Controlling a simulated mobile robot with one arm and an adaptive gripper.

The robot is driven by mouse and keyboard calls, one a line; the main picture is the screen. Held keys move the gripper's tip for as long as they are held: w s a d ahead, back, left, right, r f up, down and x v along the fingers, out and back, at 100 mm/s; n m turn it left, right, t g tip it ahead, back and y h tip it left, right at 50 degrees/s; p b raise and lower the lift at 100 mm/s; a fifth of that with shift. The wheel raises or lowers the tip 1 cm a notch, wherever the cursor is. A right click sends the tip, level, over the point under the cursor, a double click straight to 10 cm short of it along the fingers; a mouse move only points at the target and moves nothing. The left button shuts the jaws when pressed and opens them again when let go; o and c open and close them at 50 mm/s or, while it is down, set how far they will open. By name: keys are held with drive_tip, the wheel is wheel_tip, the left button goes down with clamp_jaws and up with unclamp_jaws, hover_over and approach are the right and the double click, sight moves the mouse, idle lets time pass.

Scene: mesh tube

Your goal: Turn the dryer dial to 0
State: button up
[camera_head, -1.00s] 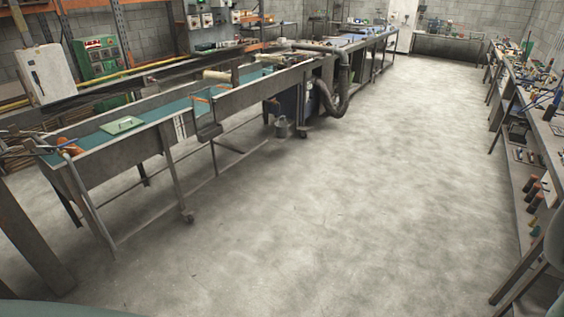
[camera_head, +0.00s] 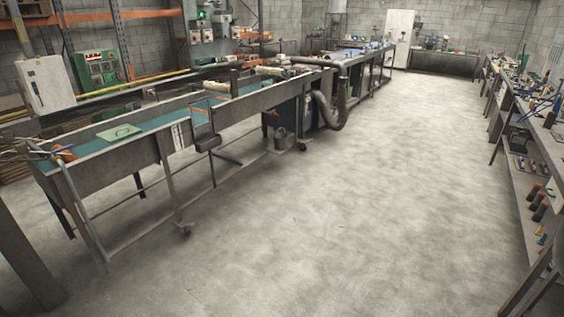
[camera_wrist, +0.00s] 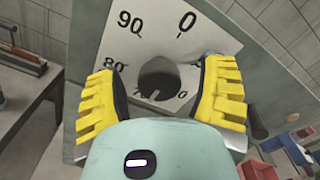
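The dryer dial, a dark round knob (camera_wrist: 158,78), sits on a white scale plate (camera_wrist: 150,35) in the wrist view. The printed numbers 90, 0 and 80 show; other figures lower down are partly hidden. A small pale mark on the knob is at its lower edge, away from the 0 at upper right. My gripper (camera_wrist: 160,72) is open, its yellow ridged fingers on the left and right of the knob. A gap shows on both sides; I cannot tell how deep the fingers reach. The head view does not show my gripper, and I cannot pick out the dial there.
The plate is on a grey-green panel (camera_wrist: 232,35). A dark knob-like part (camera_wrist: 258,122) is right of the right finger. In the head view, a long bench with a teal bed (camera_head: 155,124) runs along the left. The concrete floor (camera_head: 340,220) is clear; cluttered benches line the right.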

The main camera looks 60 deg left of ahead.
drive_tip(key=c, duration=1.1)
drive_tip(key=shift+a, duration=0.1)
drive_tip(key=shift+c, duration=0.2)
